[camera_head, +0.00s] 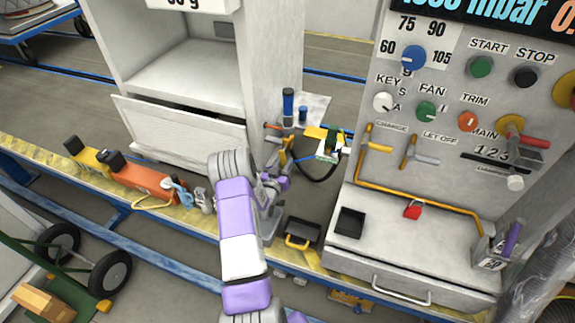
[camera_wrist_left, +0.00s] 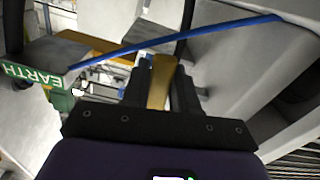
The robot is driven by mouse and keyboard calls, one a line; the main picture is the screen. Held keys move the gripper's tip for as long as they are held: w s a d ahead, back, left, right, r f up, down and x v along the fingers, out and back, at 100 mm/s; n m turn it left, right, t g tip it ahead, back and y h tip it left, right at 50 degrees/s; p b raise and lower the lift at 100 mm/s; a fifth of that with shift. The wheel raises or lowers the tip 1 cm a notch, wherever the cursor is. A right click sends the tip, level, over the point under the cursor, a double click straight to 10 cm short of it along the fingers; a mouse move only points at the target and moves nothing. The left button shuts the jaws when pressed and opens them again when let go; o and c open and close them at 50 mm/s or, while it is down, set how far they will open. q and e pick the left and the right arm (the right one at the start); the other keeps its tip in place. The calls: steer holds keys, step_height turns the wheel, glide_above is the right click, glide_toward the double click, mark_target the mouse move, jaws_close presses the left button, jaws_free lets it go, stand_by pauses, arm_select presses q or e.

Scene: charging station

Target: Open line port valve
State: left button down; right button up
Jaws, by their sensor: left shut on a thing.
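My left gripper (camera_head: 283,165) is at the small fittings between the white cabinet and the control panel, partly hidden by my own arm. In the left wrist view its two dark fingers (camera_wrist_left: 160,85) are shut on a yellow valve handle (camera_wrist_left: 160,78), one finger on each side. In the head view, yellow parts (camera_head: 287,145) show at the gripper, but I cannot tell the handle's exact angle there. The valve body is mostly hidden. My right gripper is not in view.
A blue hose (camera_wrist_left: 180,40) crosses close past the fingers. A green EARTH label (camera_wrist_left: 32,78) is left of them. An orange tool (camera_head: 140,178) lies left.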

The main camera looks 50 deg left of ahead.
arm_select(q)
steer(key=shift+s+a+f+m, duration=0.1)
steer(key=shift+s+a+m, duration=0.2)
steer(key=shift+m, duration=0.5)
steer(key=shift+a, duration=0.1)
steer(key=c, duration=1)
jaws_free()
steer(key=shift+o, duration=0.2)
steer(key=v, duration=0.7)
steer(key=shift+s+p, duration=0.25)
steer(key=shift+p, duration=0.1)
